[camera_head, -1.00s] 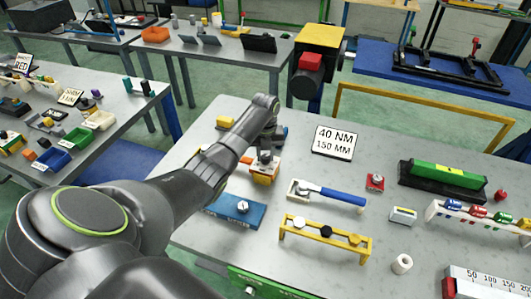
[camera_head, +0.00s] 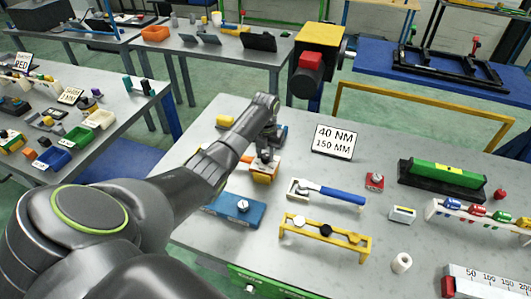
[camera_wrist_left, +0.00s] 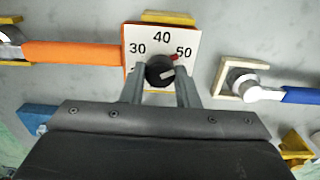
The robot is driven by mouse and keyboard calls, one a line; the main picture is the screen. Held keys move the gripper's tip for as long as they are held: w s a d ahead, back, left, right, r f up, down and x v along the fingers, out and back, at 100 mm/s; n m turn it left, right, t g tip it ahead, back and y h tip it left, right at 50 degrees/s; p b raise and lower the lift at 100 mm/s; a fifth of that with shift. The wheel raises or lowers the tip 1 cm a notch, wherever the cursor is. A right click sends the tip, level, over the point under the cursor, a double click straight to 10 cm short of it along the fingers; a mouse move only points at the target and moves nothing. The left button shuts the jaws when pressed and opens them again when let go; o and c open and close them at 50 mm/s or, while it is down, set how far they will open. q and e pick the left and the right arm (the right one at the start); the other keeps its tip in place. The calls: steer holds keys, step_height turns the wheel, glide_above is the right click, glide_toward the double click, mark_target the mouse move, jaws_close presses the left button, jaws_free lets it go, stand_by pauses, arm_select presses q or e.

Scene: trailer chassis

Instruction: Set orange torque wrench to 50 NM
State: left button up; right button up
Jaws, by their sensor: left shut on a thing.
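The orange torque wrench (camera_wrist_left: 72,53) lies across the upper left of the left wrist view, its orange handle reaching a white dial plate (camera_wrist_left: 142,38). The plate shows 30, 40 and 50; a lower left mark is mostly hidden. A black knob (camera_wrist_left: 158,68) sits on the plate. A red mark beside it points up right toward 50, and a pale bar on the knob points right. My left gripper (camera_wrist_left: 160,76) is shut on the knob, one finger on each side. In the head view, my left gripper (camera_head: 264,154) is over the orange wrench (camera_head: 264,177), which it partly hides.
A blue-handled wrench (camera_head: 335,195) lies to the right. A sign (camera_head: 334,142) reading 40 NM, 150 MM stands behind. A blue block (camera_head: 232,208) and a yellow rack (camera_head: 322,239) are in front. Bare table lies around the sign.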

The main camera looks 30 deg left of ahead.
arm_select(q)
steer(key=o, duration=1)
step_height(320, 180, up, 11)
steer(key=b, duration=0.2)
step_height(320, 180, up, 5)
steer(key=p, duration=0.4)
glide_above(266, 155)
steer(key=shift+s+r+p, duration=0.1)
steer(key=shift+r+p, duration=0.65)
steer(key=shift+p, duration=0.15)
steer(key=shift+f, duration=0.1)
